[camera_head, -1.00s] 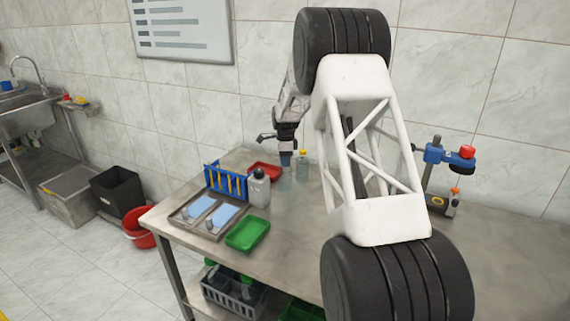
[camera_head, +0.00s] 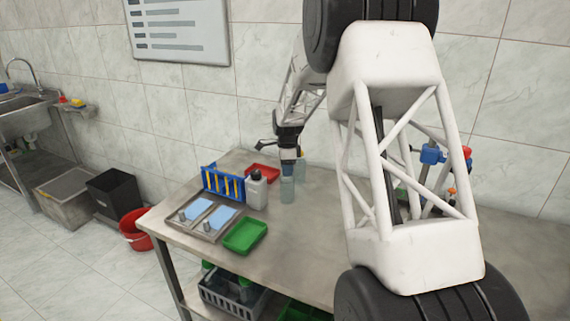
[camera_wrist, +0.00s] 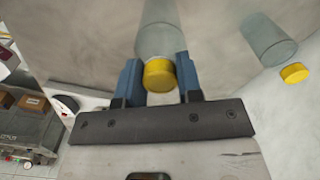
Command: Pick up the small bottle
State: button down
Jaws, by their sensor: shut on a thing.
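A small clear bottle with a yellow cap is between my gripper's blue fingers (camera_wrist: 158,78). In the wrist view its cap (camera_wrist: 159,76) sits between the fingertips and its see-through body (camera_wrist: 160,35) extends beyond.
On the steel table (camera_head: 290,245) are a white bottle (camera_head: 256,192), blue rack (camera_head: 223,184), red tray (camera_head: 263,174), green tray (camera_head: 245,236) and a metal tray (camera_head: 182,222). A blue-and-red device (camera_head: 431,154) is partly behind my arm. The table's front middle is clear.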

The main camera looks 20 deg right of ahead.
jog(key=shift+s+a+r, duration=0.15)
jog(key=shift+s+a, duration=0.05)
jog(key=shift+s, duration=0.95)
jog(key=shift+s+a+r, duration=0.1)
jog(key=shift+s+a, duration=0.1)
jog(key=shift+s, duration=0.95)
jog(key=shift+a, duration=0.1)
